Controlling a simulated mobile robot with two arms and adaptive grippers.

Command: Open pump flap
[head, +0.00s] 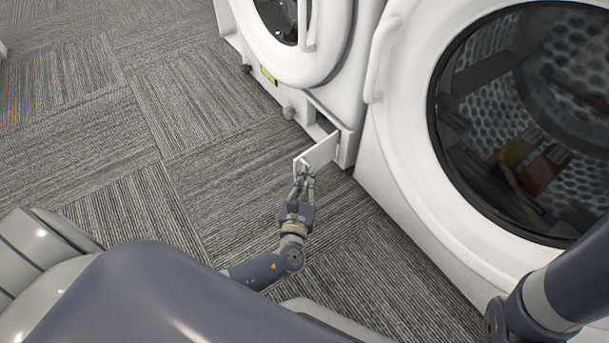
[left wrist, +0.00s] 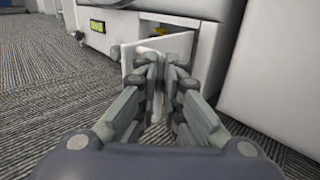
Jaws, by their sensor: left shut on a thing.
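The pump flap (head: 320,151) is a small white panel low on the front of the left washing machine (head: 237,33). It stands swung out from the machine, with a dark opening (head: 318,128) behind it. My left gripper (head: 303,175) is shut on the flap's free edge. In the left wrist view, the flap (left wrist: 181,46) shows between and behind the fingers (left wrist: 164,75), and a yellow spot shows above it at the opening. My right gripper is out of view; only my right arm shows at the lower right of the head view.
A second white machine (head: 393,170) with a large dark round door stands close on the right. Grey carpet (head: 190,150) to the left is clear.

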